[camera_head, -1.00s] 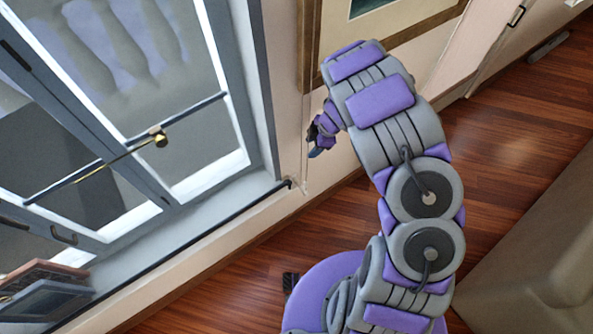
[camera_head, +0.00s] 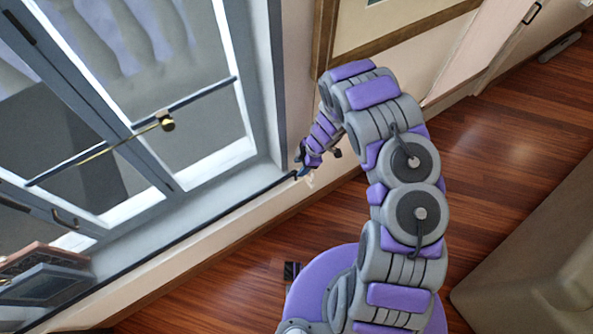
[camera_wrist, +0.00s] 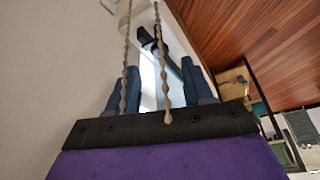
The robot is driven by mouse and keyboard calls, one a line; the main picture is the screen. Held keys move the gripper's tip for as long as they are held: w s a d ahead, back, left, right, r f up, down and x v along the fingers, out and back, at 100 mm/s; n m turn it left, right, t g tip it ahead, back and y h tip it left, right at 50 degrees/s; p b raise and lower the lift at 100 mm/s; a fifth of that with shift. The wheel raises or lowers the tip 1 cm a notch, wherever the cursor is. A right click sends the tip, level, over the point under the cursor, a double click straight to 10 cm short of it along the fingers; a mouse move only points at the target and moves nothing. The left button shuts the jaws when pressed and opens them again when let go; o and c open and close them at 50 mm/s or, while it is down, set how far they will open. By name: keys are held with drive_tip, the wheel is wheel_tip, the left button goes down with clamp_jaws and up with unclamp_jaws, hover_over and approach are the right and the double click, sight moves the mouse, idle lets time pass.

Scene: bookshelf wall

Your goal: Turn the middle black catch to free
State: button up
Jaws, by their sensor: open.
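My gripper (camera_head: 302,166) is at the right end of the window ledge, low against the wall, with its fingers pointing down and left. In the wrist view its two blue fingers (camera_wrist: 157,85) stand apart with nothing clamped between them. A black fitting (camera_wrist: 150,43) shows beyond and between the fingers, with a dark bar running down to the right from it. I cannot tell whether it is the middle catch. In the head view a dark rail (camera_head: 190,232) along the ledge ends close to my fingertips. Contact there cannot be made out.
Two beaded cords (camera_wrist: 126,60) hang across the wrist view in front of the fingers. A window (camera_head: 190,130) with a brass knob (camera_head: 166,122) is at left. Framed pictures (camera_head: 45,283) stand on the ledge at lower left.

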sight(295, 173)
drive_tip(key=f, duration=0.3)
drive_tip(key=shift+s+a+f, duration=0.1)
drive_tip(key=shift+a+f, duration=0.15)
drive_tip(key=shift+f, duration=0.05)
drive_tip(key=shift+a+f, duration=0.2)
drive_tip(key=shift+a, duration=0.1)
drive_tip(key=shift+a, duration=0.15)
drive_tip(key=shift+c, duration=1.1)
drive_tip(key=shift+d, duration=0.25)
drive_tip(key=c, duration=0.5)
clamp_jaws()
